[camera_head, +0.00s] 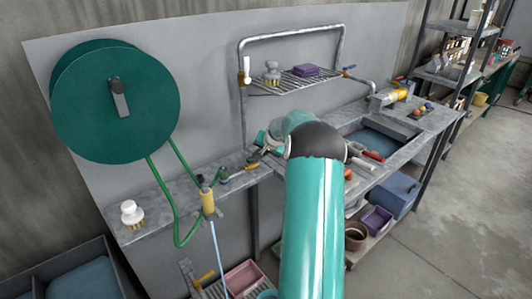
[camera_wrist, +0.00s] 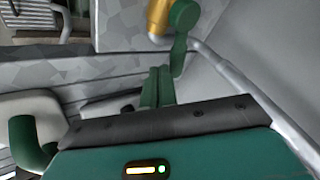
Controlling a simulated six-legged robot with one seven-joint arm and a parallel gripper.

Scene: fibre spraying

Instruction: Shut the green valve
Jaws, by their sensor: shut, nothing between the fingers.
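The green valve shows in the wrist view as a rounded green lever handle (camera_wrist: 181,40) beside a brass body (camera_wrist: 158,18), on a silver pipe (camera_wrist: 235,80). The handle hangs downward in the picture. My gripper (camera_wrist: 158,84) is shut and empty, its two green fingers side by side. The fingertips are just below and left of the handle's lower end; I cannot tell whether they touch it. In the head view my teal arm reaches over the bench and hides part of this area.
A big green hose reel (camera_head: 75,105) hangs on the back panel, its hose ending in a brass nozzle (camera_head: 207,201) with a thin pale blue line below it. A wire shelf (camera_head: 300,82), a sink (camera_head: 375,145) and loose tools crowd the bench. A white-topped brush (camera_head: 131,213) stands at the left.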

